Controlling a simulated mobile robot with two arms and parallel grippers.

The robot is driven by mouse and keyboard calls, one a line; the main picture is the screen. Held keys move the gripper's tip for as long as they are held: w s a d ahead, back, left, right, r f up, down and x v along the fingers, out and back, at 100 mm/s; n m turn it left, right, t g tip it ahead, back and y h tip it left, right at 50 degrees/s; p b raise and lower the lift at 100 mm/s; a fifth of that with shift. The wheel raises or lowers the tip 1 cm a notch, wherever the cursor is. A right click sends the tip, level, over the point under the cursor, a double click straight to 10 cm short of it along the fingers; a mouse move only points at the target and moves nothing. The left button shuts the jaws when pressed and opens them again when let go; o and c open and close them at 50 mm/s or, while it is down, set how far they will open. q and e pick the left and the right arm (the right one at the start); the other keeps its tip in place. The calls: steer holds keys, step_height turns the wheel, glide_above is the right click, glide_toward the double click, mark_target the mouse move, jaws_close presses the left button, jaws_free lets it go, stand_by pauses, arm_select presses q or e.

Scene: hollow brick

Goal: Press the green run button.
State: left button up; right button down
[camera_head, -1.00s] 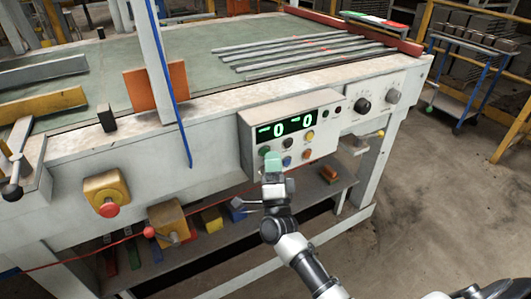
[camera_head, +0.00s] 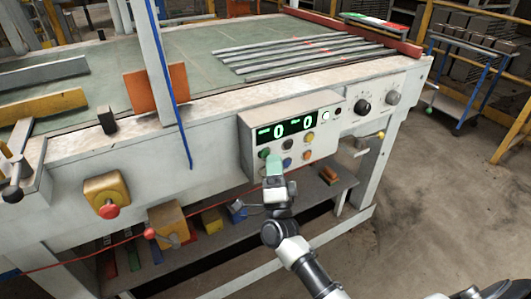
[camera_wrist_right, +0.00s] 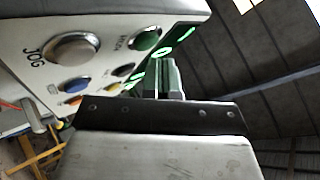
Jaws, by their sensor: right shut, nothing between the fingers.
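The green run button (camera_head: 264,153) is on the left of the white control panel (camera_head: 246,146), below the green display. In the right wrist view, the green button (camera_wrist_right: 146,39) stands out beside its label, uncovered by the fingers. My right gripper (camera_head: 274,164) is shut and empty, its green-tinted fingertips just below and right of the button. In the wrist view, the fingertips (camera_wrist_right: 160,72) show to the right of the button and look apart from it; the exact gap is hard to tell. My left gripper is not in view.
A large silver JOG button (camera_wrist_right: 72,50) and blue, yellow and orange buttons are near the green one. A display (camera_head: 285,128) reads 0 and 0. A red mushroom button (camera_head: 108,211) is on a yellow box at left. Metal bars (camera_head: 305,55) lie on the table.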

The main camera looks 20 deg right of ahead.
steer(key=shift+s, duration=0.3)
steer(key=s, duration=0.1)
steer(key=s+p, duration=0.1)
steer(key=s, duration=0.3)
steer(key=shift+d+p, duration=0.25)
steer(key=shift+p, duration=0.15)
steer(key=shift+h, duration=0.3)
